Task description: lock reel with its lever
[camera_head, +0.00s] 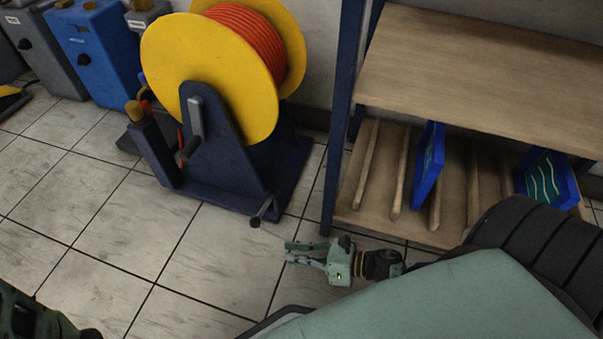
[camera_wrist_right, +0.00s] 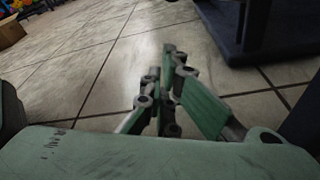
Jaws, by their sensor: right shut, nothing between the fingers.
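The reel (camera_head: 215,70) has yellow flanges and is wound with orange hose (camera_head: 248,38). It sits on a dark blue stand (camera_head: 215,160) on the floor. A grey crank handle (camera_head: 192,132) is at the hub. A small lever (camera_head: 262,211) with a dark knob sticks out at the base's front right corner. My right gripper (camera_head: 288,253) is below and slightly right of the lever, apart from it, with its fingers shut and empty. The fingers also show in the right wrist view (camera_wrist_right: 168,60), where part of the dark stand (camera_wrist_right: 245,35) shows at the top right. My left gripper is not clearly visible.
A wooden shelf unit (camera_head: 470,55) with dark blue posts stands at the right, holding blue framed panels (camera_head: 430,160) on its lower level. A blue machine (camera_head: 95,50) and grey ones stand at the back left.

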